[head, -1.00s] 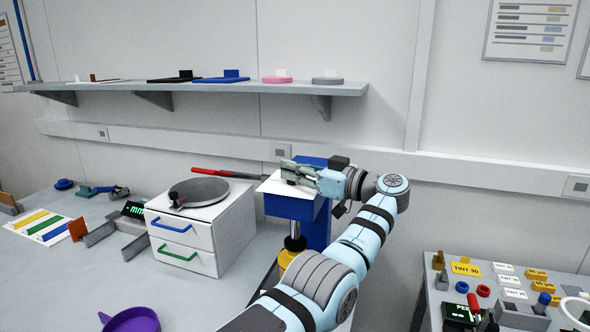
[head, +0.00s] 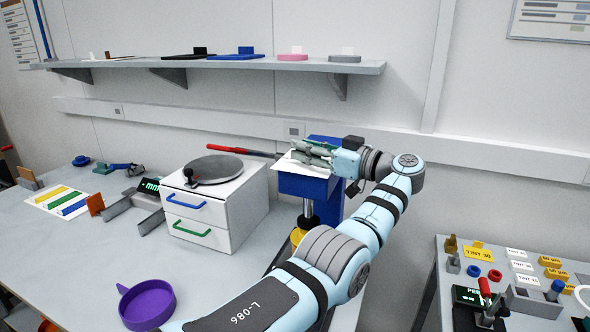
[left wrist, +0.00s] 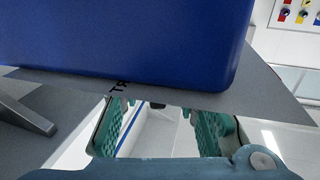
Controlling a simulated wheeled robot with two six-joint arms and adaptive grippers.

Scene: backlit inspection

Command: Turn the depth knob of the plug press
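The plug press has a blue head (head: 303,186) above a metal column and a yellow part (head: 298,236). A red-handled lever (head: 228,149) reaches out to its left. My left gripper (head: 306,152) is over the white plate at the top of the press head, fingers pointing left. In the left wrist view its green-padded fingers (left wrist: 160,132) are apart with nothing gripped between them. A large blue body and a pale plate edge with partly cut-off lettering fill the upper part of that view. I cannot make out the depth knob. My right gripper is not in view.
A white drawer box (head: 215,210) with a grey round plate stands left of the press. A purple dish (head: 147,305) lies on the front of the bench. A shelf (head: 230,70) runs along the wall above. A side table with small parts stands at the right.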

